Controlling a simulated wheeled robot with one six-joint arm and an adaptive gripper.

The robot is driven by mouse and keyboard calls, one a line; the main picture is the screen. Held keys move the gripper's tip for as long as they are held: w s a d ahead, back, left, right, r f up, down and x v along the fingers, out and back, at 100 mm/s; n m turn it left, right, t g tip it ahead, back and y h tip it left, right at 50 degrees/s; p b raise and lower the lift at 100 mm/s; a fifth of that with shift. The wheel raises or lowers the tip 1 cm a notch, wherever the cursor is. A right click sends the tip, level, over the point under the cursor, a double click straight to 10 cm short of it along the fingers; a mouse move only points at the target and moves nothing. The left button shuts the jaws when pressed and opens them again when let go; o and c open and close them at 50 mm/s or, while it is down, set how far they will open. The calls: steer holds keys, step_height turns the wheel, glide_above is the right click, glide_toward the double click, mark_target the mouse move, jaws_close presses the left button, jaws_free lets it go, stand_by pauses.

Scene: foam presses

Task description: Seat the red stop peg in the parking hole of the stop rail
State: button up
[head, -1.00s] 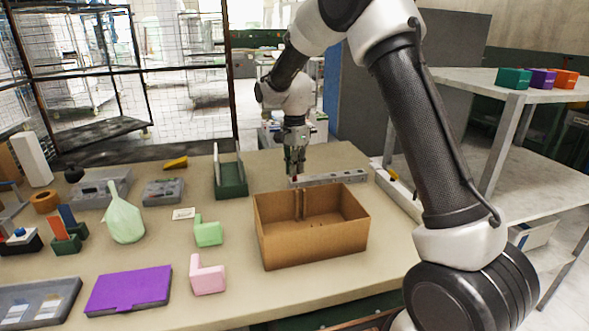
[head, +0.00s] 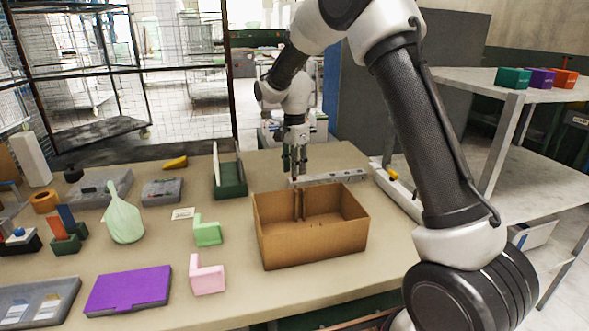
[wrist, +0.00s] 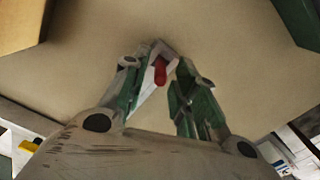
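The grey stop rail (head: 335,177) lies on the table behind the cardboard box, with small holes along its top. Its near end (wrist: 165,46) shows in the wrist view. My gripper (head: 294,170) is over the rail's left end, pointing down, with its two green fingers apart. In the wrist view my gripper (wrist: 158,66) is open, and the red stop peg (wrist: 160,71) shows between the fingers, with a gap to the right finger. The peg appears to stand at the rail's end; its lower part and the parking hole are hidden.
The open cardboard box (head: 311,245) stands just in front of the rail. A dark green rack (head: 231,180) stands to the left of my gripper. A white tray (head: 398,190) with a yellow piece lies to the right. The table between the rack and the box is clear.

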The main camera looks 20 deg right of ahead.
step_height(320, 180, up, 11)
steer(key=s+d+r+n+t, duration=0.1)
steer(key=s+d+r+n, duration=0.3)
steer(key=s+d+r, duration=0.4)
steer(key=s+d+f+n+t, duration=0.1)
steer(key=s+d+n, duration=0.1)
steer(key=s, duration=0.7)
steer(key=s+d+f+n+t, duration=0.1)
steer(key=s+n, duration=0.3)
steer(key=s, duration=0.6)
steer(key=s+d+f+n+t, duration=0.1)
steer(key=s+d+n, duration=0.2)
steer(key=s, duration=0.7)
steer(key=shift+d+f+n, duration=0.25)
steer(key=shift+d+n, duration=0.15)
steer(key=shift+d, duration=0.05)
steer(key=shift+o, duration=0.3)
